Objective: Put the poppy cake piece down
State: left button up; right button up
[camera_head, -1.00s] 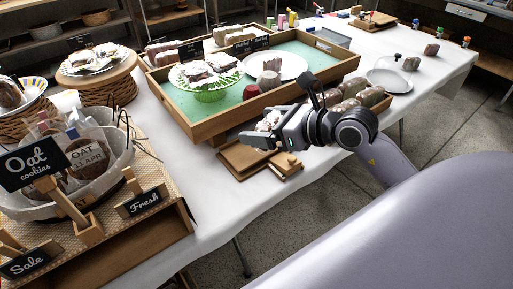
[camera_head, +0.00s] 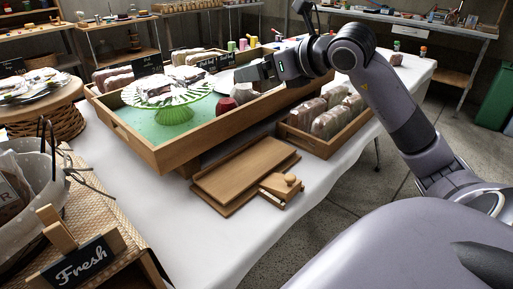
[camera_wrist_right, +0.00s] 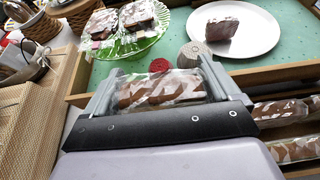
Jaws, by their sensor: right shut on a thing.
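My right gripper (camera_head: 262,74) is over the wooden-rimmed green tray (camera_head: 172,156) in the head view. In the right wrist view it is shut on a wrapped cake piece (camera_wrist_right: 160,91), brown and pale in clear film, held between the two fingers; I take it as the poppy cake piece. The piece is in front of the tray's near wall in that view, and its height above the tray is unclear. In the head view the piece is not clearly visible. A white plate (camera_wrist_right: 262,38) with one brown cake piece (camera_wrist_right: 222,29) lies on the green surface. My left gripper is out of view.
A green glass stand (camera_head: 172,112) with wrapped pieces is on the tray's left. A red object (camera_head: 226,105) and a grey one (camera_wrist_right: 195,54) stand near the held piece. A wooden crate of wrapped loaves (camera_head: 322,145) and a wooden board (camera_head: 245,172) are in front.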

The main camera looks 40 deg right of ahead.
jog(key=b, duration=0.3)
send_over(261, 150)
notch_tip(261, 150, down, 12)
jog(key=shift+d+r, duration=0.1)
jog(key=shift+r, duration=0.15)
jog(key=shift+f, duration=0.45)
notch_tip(261, 150, down, 4)
jog(key=shift+r+b, duration=0.2)
jog(key=shift+b, duration=0.25)
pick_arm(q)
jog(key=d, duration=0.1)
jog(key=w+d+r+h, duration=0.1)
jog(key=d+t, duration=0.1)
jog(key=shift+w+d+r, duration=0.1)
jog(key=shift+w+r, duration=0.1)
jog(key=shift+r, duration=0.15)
pick_arm(e)
jog(key=shift+f, duration=0.15)
jog(key=o, duration=0.3)
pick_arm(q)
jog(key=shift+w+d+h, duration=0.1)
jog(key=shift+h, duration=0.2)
pick_arm(e)
jog(key=shift+o, duration=0.5)
